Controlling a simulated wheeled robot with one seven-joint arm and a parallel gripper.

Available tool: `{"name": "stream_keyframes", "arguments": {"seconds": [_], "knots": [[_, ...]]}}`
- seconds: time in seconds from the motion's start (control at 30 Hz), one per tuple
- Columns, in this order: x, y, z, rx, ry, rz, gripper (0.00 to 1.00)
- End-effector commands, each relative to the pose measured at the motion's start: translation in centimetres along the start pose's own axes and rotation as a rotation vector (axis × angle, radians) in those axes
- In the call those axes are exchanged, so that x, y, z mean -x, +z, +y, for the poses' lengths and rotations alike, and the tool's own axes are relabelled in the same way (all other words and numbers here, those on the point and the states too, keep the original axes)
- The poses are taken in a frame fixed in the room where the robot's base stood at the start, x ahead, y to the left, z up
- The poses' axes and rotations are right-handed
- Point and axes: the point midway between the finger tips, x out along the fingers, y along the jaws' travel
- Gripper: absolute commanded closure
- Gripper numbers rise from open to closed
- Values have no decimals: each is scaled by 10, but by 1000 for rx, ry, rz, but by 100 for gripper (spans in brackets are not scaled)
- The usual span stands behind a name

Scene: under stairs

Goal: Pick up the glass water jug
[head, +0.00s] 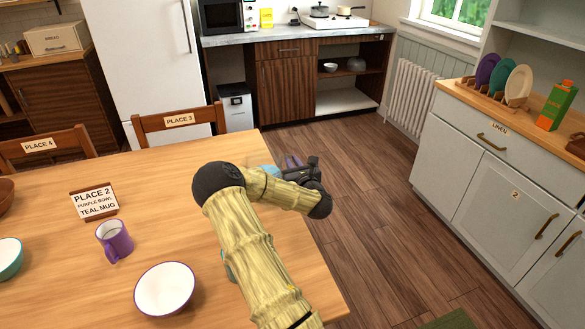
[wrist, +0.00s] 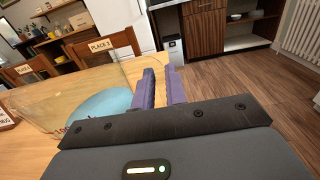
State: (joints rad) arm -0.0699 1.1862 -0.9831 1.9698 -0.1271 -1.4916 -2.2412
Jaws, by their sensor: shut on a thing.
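The glass water jug (wrist: 35,100) is clear and fills the left of the wrist view, with light blue water (wrist: 100,106) inside. It is right beside my purple fingers. My gripper (wrist: 161,76) is shut on the jug. The exact part between the fingers is hard to make out. In the head view my gripper (head: 293,162) is by the table's right edge. There my arm hides most of the jug, and only a pale blue patch shows next to the gripper.
The wooden table (head: 165,165) holds a purple mug (head: 114,240), a white bowl with a purple rim (head: 165,288), a teal bowl (head: 8,258) and a PLACE 2 sign (head: 94,201). A chair marked PLACE 3 (head: 178,121) stands behind. The floor (head: 375,200) to the right is clear.

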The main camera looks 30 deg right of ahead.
Motion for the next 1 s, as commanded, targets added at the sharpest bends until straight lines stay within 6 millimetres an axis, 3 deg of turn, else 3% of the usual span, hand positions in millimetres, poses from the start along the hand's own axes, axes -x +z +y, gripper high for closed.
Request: {"name": "stream_keyframes", "arguments": {"seconds": [0.1, 0.5, 1.0], "knots": [[-1, 17, 0, -2, 1, -12, 100], [-1, 51, 0, -2, 2, -11, 100], [0, 68, -1, -3, 0, -10, 100]]}}
